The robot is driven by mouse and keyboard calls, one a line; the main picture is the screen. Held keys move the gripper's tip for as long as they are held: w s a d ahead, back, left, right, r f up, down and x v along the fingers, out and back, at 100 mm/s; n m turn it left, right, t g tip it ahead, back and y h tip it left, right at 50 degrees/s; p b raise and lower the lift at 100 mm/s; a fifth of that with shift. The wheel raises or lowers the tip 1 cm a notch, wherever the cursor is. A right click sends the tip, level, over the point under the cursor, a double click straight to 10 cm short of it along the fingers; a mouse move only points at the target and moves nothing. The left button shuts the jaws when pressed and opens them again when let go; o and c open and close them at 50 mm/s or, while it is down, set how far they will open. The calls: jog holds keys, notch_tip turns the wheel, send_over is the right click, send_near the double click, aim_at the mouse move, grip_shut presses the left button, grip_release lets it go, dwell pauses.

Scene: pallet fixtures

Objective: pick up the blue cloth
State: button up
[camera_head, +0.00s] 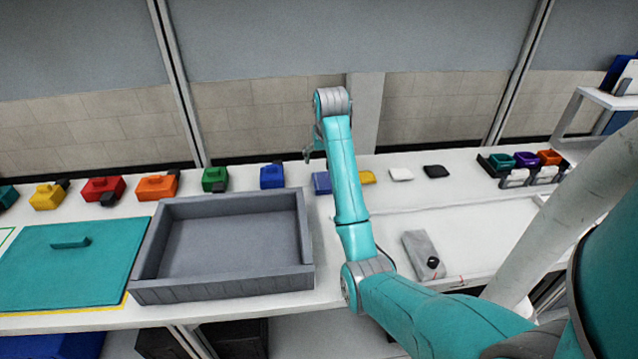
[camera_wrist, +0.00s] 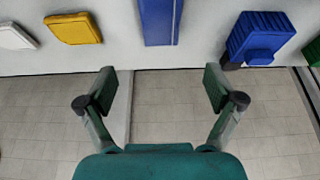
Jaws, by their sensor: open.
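The blue cloth (camera_head: 321,183) is a flat, folded-looking blue piece on the white table, partly hidden by my arm in the head view. In the wrist view the blue cloth (camera_wrist: 158,22) is a long rectangle at the top middle, cut off by the top edge. My gripper (camera_wrist: 160,84) is open and empty, its two fingers spread below the cloth in that picture and not touching it. In the head view my gripper (camera_head: 309,154) is small and mostly hidden behind the wrist, near the table's far edge.
A blue bin (camera_head: 271,177) stands left of the cloth; a yellow cloth (camera_head: 367,177), a white one (camera_head: 401,174) and a black one (camera_head: 436,171) lie to its right. A large grey tray (camera_head: 222,285) is in front. Floor shows beyond the table's far edge.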

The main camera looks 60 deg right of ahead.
send_over(322, 178)
jog(key=s+a, duration=0.1)
notch_tip(322, 178, down, 5)
jog(key=shift+r, duration=0.15)
jog(key=shift+a+x, duration=0.15)
jog(key=shift+x, duration=1.15)
jog(key=shift+a+x, duration=0.15)
jog(key=shift+x, duration=1.15)
jog(key=shift+s+f, duration=0.15)
jog(key=shift+f, duration=0.25)
jog(key=shift+c, duration=0.3)
jog(key=c, duration=1.1)
